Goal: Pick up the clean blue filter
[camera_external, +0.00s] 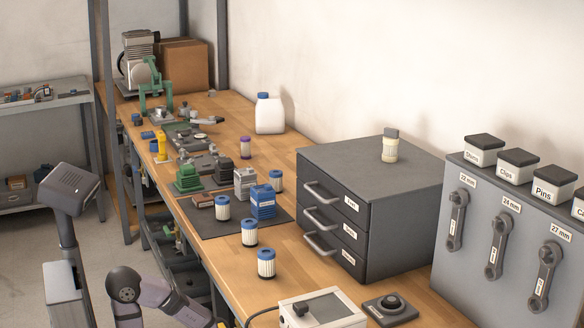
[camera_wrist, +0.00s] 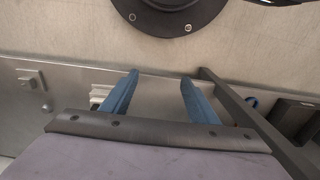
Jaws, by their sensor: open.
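Several filters with blue caps and white pleated bodies stand upright in the external view: one at the front (camera_external: 266,263), one just behind it (camera_external: 249,232), one on the dark mat (camera_external: 223,207) and one at the back right of the mat (camera_external: 275,180). I cannot tell from their look which is the clean one. My gripper (camera_wrist: 157,90) shows in the wrist view with two blue fingers apart and nothing between them. No filter shows in the wrist view. In the external view my gripper cannot be made out.
A dark drawer cabinet (camera_external: 328,205) with protruding handles stands right of the filters, with a yellowish cylinder (camera_external: 390,146) on top. A white box (camera_external: 322,310) stands at the front.

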